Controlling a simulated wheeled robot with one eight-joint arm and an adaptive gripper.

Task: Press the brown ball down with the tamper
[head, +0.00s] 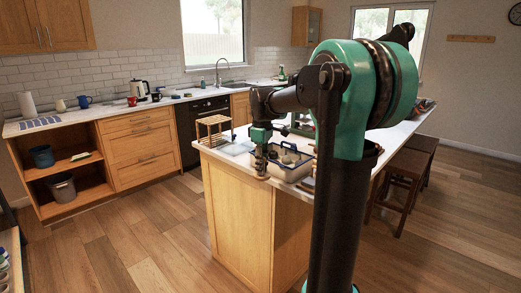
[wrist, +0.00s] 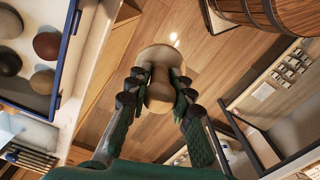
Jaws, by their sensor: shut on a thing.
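My gripper (wrist: 158,80) is shut on a pale wooden tamper (wrist: 160,97), with its fingers on both sides of the tamper's narrow part. In the head view my gripper (head: 261,158) hangs at the near corner of the island, left of the blue-rimmed tray (head: 307,176). In the wrist view the tray (wrist: 66,48) is at the upper left and holds several balls. A reddish-brown ball (wrist: 47,45) lies near its blue rim, apart from the tamper.
The white-topped island (head: 240,158) carries a small wooden rack (head: 213,128) left of the tray. Wooden floor lies below the tamper in the wrist view. A wooden barrel-like tub (wrist: 275,12) is at the upper right there. Stools (head: 405,170) stand right of the island.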

